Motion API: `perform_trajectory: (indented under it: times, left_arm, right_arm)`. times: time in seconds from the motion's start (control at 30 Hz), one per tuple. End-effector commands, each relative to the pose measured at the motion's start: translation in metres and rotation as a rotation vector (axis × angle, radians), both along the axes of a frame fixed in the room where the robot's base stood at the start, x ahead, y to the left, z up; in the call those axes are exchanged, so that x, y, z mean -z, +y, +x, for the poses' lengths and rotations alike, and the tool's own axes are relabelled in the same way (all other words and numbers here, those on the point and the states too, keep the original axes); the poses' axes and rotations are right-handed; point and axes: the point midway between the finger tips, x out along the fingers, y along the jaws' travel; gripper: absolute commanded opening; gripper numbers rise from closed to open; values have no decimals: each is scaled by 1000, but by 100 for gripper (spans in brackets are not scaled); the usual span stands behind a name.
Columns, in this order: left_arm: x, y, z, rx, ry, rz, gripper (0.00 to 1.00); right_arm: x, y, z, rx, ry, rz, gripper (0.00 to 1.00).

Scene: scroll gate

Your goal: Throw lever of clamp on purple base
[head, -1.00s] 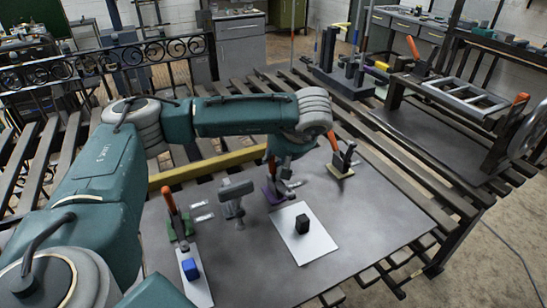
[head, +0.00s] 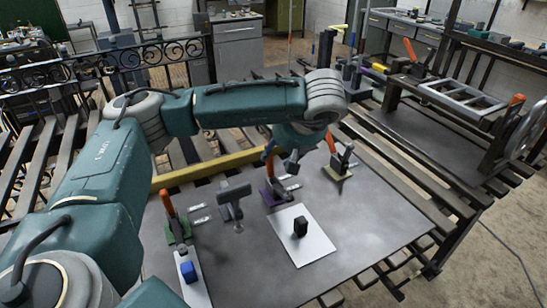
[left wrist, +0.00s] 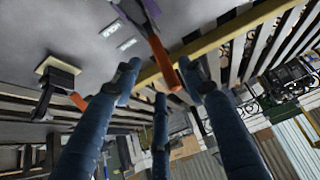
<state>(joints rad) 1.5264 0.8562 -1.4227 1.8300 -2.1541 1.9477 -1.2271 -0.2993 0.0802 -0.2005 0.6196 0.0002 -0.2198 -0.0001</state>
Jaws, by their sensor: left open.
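The clamp with the purple base (head: 269,198) stands on the grey bench top, its orange lever (head: 269,161) pointing up. My left gripper (head: 290,163) is just right of this lever, partly in front of the clamp's upper part. In the left wrist view the purple base (left wrist: 150,7) is at the top, and the orange lever (left wrist: 161,62) reaches between the spread fingers of my left gripper (left wrist: 160,72). The gripper is open; I cannot tell whether a finger touches the lever. My right gripper is not in view.
A clamp on a yellowish base (head: 338,174) stands close on the right, and one on a green base (head: 177,233) on the left. A grey metal tool (head: 234,197) stands between. A black block (head: 300,228) rests on a white sheet (head: 313,249); a blue block (head: 188,271) is front left.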

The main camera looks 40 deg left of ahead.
Motion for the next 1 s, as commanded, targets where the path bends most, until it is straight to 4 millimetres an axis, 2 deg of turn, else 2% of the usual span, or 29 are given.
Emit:
perform_trajectory:
  times: [0.1,0.23,0.4,0.8,0.87,1.0]
  left_arm:
    - [-24,-15,-6,4,-5,1,42]
    - [-40,-24,-11,2,-4,1,42]
    - [-49,-31,-15,1,-2,1,42]
    - [-51,-32,-16,0,0,0,42]
    - [-54,-32,-16,0,0,0,42]
    - [-73,-32,-16,0,-2,0,42]
  right_arm:
    - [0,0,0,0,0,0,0]
    - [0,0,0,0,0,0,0]
    - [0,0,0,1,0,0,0]
    - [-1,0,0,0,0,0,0]
    - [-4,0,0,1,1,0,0]
    - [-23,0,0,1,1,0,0]
